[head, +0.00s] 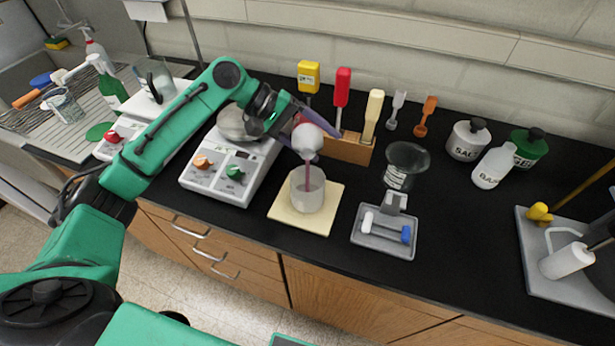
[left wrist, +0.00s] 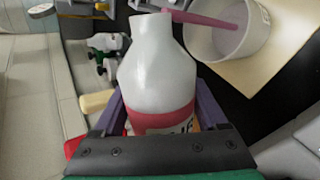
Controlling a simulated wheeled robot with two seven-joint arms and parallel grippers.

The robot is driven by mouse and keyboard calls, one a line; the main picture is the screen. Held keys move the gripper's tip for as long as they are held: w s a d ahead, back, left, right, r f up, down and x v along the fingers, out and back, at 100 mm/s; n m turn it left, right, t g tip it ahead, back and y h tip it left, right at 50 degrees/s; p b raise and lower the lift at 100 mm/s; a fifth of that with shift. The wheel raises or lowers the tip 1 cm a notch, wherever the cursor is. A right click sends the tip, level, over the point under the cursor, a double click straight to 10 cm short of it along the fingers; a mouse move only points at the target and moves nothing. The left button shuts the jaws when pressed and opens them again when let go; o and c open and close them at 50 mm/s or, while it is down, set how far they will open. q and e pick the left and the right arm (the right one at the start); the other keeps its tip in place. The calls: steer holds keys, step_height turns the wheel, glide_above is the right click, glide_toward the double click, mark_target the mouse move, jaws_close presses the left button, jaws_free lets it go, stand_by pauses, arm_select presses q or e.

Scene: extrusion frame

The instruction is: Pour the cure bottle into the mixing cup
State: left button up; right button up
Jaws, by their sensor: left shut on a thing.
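My left gripper (head: 298,120) is shut on the cure bottle (head: 308,138), a white bottle with a red-pink label. The bottle is tipped mouth-down above the mixing cup (head: 307,196), and a pink stream runs from its mouth into the cup. The cup is pale and translucent, and stands upright on a cream mat (head: 280,214). In the left wrist view, the purple fingers (left wrist: 160,112) flank the bottle (left wrist: 158,70), and pink liquid shows in the cup (left wrist: 235,45). The label is partly hidden. My right gripper is not in view.
A hotplate (head: 222,180) stands left of the mat. Behind is a wooden rack (head: 350,150) with coloured tools. To the right are a glass beaker (head: 407,160), a grey tray (head: 385,237), and a white bottle (head: 492,168) near two jars. Black bench is clear right of the tray.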

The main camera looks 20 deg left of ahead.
arm_select(q)
steer(key=shift+w+f+t, duration=0.1)
steer(key=shift+f+t, duration=0.2)
steer(key=shift+f, duration=0.05)
stand_by(0.9)
